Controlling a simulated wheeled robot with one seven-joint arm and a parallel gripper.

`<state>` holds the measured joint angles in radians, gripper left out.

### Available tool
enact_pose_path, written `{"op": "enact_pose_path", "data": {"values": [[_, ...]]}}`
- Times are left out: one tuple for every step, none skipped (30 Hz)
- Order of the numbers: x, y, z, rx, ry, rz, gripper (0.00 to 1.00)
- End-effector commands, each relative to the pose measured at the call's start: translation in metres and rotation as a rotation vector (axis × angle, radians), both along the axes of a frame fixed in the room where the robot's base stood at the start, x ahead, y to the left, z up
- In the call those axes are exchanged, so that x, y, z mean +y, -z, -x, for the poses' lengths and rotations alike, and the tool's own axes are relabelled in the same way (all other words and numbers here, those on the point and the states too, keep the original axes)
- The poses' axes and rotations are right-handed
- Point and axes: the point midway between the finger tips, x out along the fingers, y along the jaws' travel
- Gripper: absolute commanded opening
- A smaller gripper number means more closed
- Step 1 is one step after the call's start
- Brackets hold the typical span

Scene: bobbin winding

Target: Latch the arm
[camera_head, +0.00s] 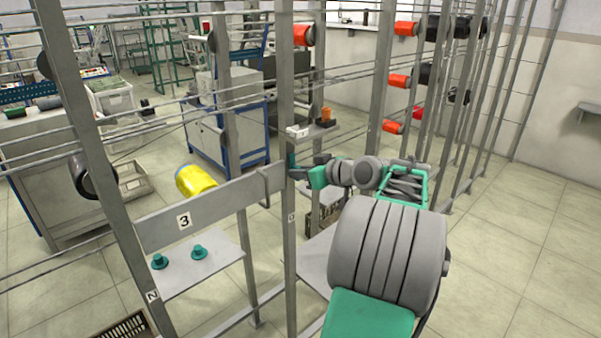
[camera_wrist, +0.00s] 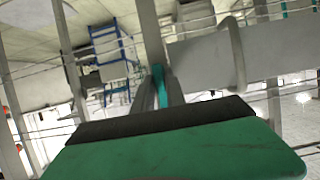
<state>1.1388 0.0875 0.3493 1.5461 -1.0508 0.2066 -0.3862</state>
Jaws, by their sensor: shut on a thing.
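The grey arm (camera_head: 215,205) is a long flat bar marked 3, lying across the frame between two posts. Near the middle post, a grey bracket (camera_head: 270,179) wraps around its end. In the wrist view the bar (camera_wrist: 285,52) runs off to the right, with the curved bracket (camera_wrist: 237,54) around it. My gripper (camera_head: 295,170) is at this end of the bar, beside the post. It is shut on a narrow teal piece, apparently a handle (camera_wrist: 159,84), seen between the fingers in the wrist view. Whether the bar is seated fully in the bracket cannot be told.
Upright posts (camera_head: 287,130) and thin rails surround my gripper. A yellow bobbin (camera_head: 195,180) sits behind the bar. Two teal pegs (camera_head: 199,252) stand on a shelf (camera_head: 225,268) below. Red and black bobbins hang farther right. Open floor (camera_head: 545,245) lies at the right.

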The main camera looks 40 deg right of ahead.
Motion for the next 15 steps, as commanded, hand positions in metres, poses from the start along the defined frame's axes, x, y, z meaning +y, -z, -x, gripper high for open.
{"op": "enact_pose_path", "data": {"values": [[0.0002, 0.0002, 0.0000, 0.000, -0.001, 0.000, 0.00], [0.0002, 0.0003, 0.0000, 0.000, 0.000, 0.001, 0.00], [0.0003, 0.0006, 0.0001, 0.000, -0.001, 0.002, 0.00], [0.0004, 0.0010, 0.0000, 0.000, -0.001, 0.004, 0.00], [0.0005, 0.0013, 0.0000, 0.000, -0.001, 0.007, 0.00], [0.0006, 0.0018, 0.0000, 0.000, -0.001, 0.013, 0.00], [0.0008, 0.0024, -0.0001, -0.001, -0.001, 0.019, 0.00], [0.0010, 0.0030, 0.0000, -0.002, -0.001, 0.026, 0.00], [0.0013, 0.0041, -0.0001, -0.002, -0.001, 0.036, 0.00], [0.0016, 0.0048, -0.0001, -0.002, -0.001, 0.047, 0.00], [0.0018, 0.0056, -0.0002, -0.003, -0.001, 0.059, 0.00], [0.0022, 0.0065, -0.0002, -0.003, -0.001, 0.078, 0.00], [0.0025, 0.0075, -0.0003, -0.004, -0.001, 0.095, 0.00], [0.0030, 0.0085, -0.0003, -0.004, -0.002, 0.112, 0.00], [0.0038, 0.0093, -0.0004, -0.006, -0.002, 0.136, 0.00]]}}
